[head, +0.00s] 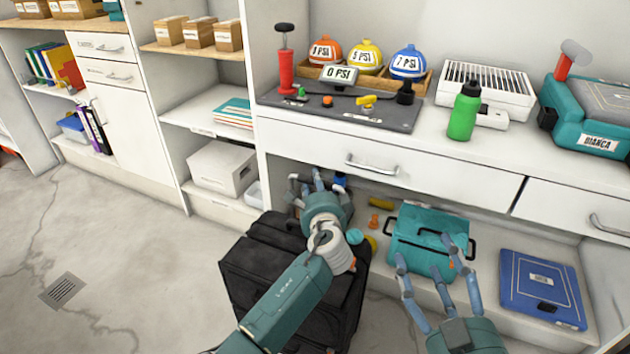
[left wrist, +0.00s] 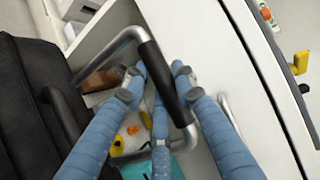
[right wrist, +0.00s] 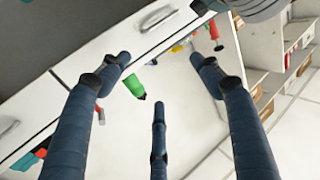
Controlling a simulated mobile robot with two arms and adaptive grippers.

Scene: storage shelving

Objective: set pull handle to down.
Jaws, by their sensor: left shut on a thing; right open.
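A black suitcase (head: 255,275) stands on the floor in front of the shelving. Its pull handle, with metal tubes and a black grip (left wrist: 164,82), stands extended above the suitcase top. My left gripper (head: 318,182) is at the handle, and in the left wrist view its fingers (left wrist: 150,85) close around the black grip from both sides. In the head view the hand and arm hide most of the handle. The suitcase edge also shows in the left wrist view (left wrist: 22,105). My right gripper (head: 437,252) is open and empty, to the right of the suitcase.
A teal bag (head: 415,250) and a blue case (head: 541,290) sit on the low shelf at right. A white counter with drawers (head: 400,165) overhangs behind the handle. A green bottle (head: 464,112) stands on it. Open floor (head: 130,250) lies left of the suitcase.

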